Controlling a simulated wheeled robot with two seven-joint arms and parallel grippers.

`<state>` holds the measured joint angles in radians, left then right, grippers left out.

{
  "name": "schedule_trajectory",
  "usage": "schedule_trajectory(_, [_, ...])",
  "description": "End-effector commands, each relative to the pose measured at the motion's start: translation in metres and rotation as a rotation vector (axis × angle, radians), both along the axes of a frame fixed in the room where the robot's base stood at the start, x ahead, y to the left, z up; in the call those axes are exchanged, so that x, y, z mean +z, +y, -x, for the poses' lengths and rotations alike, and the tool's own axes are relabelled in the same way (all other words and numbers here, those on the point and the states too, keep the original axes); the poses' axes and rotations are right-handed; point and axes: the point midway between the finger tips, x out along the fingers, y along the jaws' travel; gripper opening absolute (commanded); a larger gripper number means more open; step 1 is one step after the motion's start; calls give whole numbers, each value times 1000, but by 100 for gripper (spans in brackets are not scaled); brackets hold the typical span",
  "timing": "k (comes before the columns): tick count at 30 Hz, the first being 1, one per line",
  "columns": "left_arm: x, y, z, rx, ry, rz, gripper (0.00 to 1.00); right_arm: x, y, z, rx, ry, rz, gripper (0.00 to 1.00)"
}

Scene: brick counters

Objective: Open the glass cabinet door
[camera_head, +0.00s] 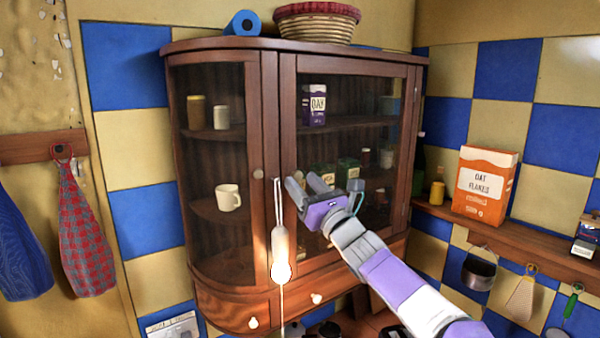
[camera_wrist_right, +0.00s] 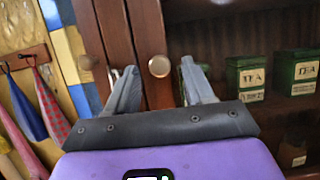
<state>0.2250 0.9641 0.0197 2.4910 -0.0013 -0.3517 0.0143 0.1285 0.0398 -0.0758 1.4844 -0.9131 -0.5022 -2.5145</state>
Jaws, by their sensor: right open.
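The wooden cabinet (camera_head: 340,57) has glass doors and stands against the tiled wall in the head view, with its doors shut. My right gripper (camera_head: 305,187) is open in front of the frame of the right glass door (camera_head: 360,95). In the right wrist view a round metal knob (camera_wrist_right: 159,66) on that door shows between the fingers of my right gripper (camera_wrist_right: 158,72). I cannot tell whether the fingers touch it. My left gripper is not in view.
A pale light (camera_head: 281,255) hangs in front of the cabinet, just left of my right gripper. Cloths (camera_head: 85,230) hang on the left wall. A basket (camera_head: 317,22) sits on the cabinet.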

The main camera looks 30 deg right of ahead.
Motion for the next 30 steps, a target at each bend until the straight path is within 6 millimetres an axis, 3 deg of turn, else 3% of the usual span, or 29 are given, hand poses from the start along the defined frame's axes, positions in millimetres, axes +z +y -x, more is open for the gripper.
schedule_trajectory(6, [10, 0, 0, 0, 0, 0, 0, 7, 1, -14, 0, -1, 0, 52])
schedule_trajectory(14, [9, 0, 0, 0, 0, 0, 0, 6, 1, -15, 0, -1, 0, 52])
schedule_trajectory(24, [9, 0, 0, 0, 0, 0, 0, 6, 1, -15, 0, -1, 0, 0])
schedule_trajectory(30, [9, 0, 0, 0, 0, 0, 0, 7, 1, -15, 0, -2, 0, 0])
